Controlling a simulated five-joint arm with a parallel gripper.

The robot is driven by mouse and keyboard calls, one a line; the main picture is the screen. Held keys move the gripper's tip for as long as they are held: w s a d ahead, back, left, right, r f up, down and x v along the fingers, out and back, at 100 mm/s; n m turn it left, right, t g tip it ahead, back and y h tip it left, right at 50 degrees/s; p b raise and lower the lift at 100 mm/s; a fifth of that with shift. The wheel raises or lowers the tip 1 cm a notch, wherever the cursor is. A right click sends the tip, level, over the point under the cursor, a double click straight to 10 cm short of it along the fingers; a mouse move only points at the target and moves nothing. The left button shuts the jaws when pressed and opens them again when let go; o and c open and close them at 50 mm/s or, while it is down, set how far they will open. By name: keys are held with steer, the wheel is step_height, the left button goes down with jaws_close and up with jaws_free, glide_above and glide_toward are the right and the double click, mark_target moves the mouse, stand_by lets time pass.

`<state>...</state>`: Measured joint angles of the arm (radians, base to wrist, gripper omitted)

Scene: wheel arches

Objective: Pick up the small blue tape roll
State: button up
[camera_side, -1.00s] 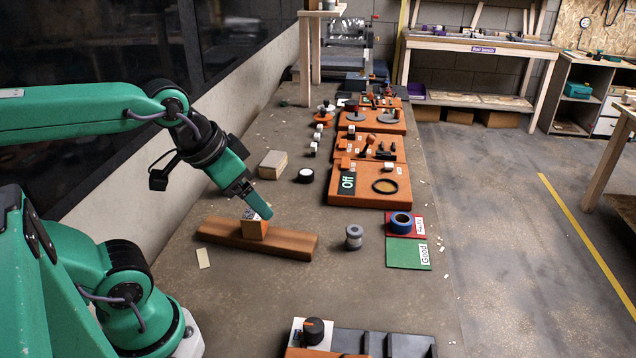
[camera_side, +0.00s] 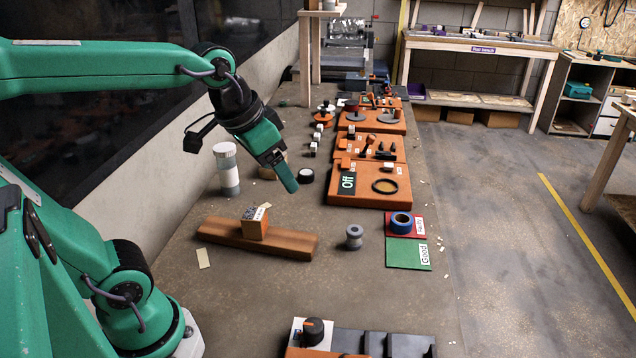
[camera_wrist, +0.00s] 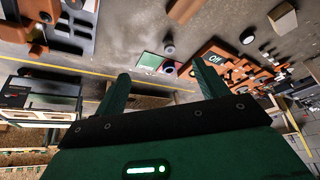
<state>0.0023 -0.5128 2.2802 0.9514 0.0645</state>
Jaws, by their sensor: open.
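The small blue tape roll (camera_side: 400,222) lies flat on the red card (camera_side: 418,233) at the right of the bench. In the wrist view the roll (camera_wrist: 169,68) is small and far off, seen between my two fingers. My gripper (camera_side: 288,180) is up and to the left of the roll in the side view, pointing down and right, apart from it. The wrist view shows its fingers (camera_wrist: 160,68) spread with nothing between them. In the side view only one finger shows clearly.
The green card (camera_side: 408,255) adjoins the red one. A grey spool (camera_side: 354,239) stands left of the cards. A wooden plank (camera_side: 290,243) carries a block (camera_side: 254,225). Orange trays (camera_side: 345,193) lie behind. A white and grey cylinder (camera_side: 228,170) stands near the wall.

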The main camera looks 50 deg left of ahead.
steer(key=w+r+m+g, duration=0.1)
steer(key=w, duration=1)
steer(key=m+g, duration=0.4)
glide_above(400, 215)
steer(key=s, duration=0.2)
step_height(400, 215, down, 19)
steer(key=shift+w+d+f, duration=0.1)
steer(key=shift+d+f, duration=0.1)
steer(key=shift+f, duration=1.25)
steer(key=shift+w+d+f, duration=0.1)
steer(key=shift+d+f, duration=0.05)
steer(key=shift+f, duration=1.3)
steer(key=shift+d+f, duration=0.2)
steer(key=shift+f, duration=1.25)
steer(key=c, duration=1.1)
steer(key=shift+r, duration=0.15)
